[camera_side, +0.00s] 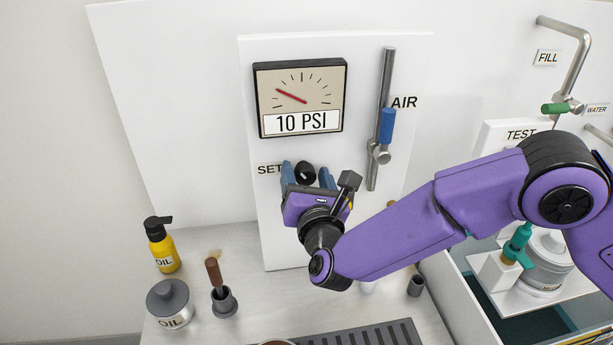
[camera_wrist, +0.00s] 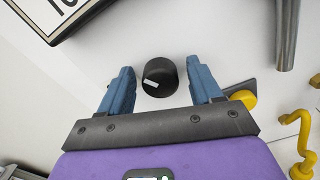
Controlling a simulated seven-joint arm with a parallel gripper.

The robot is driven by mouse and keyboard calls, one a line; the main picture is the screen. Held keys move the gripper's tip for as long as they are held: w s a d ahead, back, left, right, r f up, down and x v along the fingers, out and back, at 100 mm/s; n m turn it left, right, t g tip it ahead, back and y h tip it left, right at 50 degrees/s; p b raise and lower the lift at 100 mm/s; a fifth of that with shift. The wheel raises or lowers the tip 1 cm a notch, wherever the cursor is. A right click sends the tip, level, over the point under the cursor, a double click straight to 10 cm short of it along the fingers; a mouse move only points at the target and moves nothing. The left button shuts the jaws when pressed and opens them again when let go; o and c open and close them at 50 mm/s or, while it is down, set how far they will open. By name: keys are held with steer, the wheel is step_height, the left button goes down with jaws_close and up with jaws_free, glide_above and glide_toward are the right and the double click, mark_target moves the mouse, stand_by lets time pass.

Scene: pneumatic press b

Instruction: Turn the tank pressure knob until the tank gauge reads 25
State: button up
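The tank gauge (camera_side: 300,96) is a square dial on the white panel, with a red needle pointing to the upper left and a readout of 10 PSI. The pressure knob (camera_side: 305,172) is a black round knob beside the SET label (camera_side: 268,170), below the gauge. In the wrist view the knob (camera_wrist: 160,77) has a white mark on its face. My gripper (camera_side: 307,172) has blue fingers, open on either side of the knob. The wrist view shows a gap between the knob and each finger of my gripper (camera_wrist: 162,85), so the fingers do not appear to touch it.
A grey air pipe with a blue valve handle (camera_side: 387,126) runs right of the gauge. A yellow oil bottle (camera_side: 161,245), a grey oil can (camera_side: 170,304) and a brush in a holder (camera_side: 223,300) stand at lower left. A yellow part (camera_wrist: 244,98) is close by the right finger.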

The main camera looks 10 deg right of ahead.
steer(key=c, duration=0.9)
steer(key=shift+c, duration=0.2)
steer(key=shift+m, duration=3.2)
steer(key=o, duration=1.1)
steer(key=shift+c, duration=0.2)
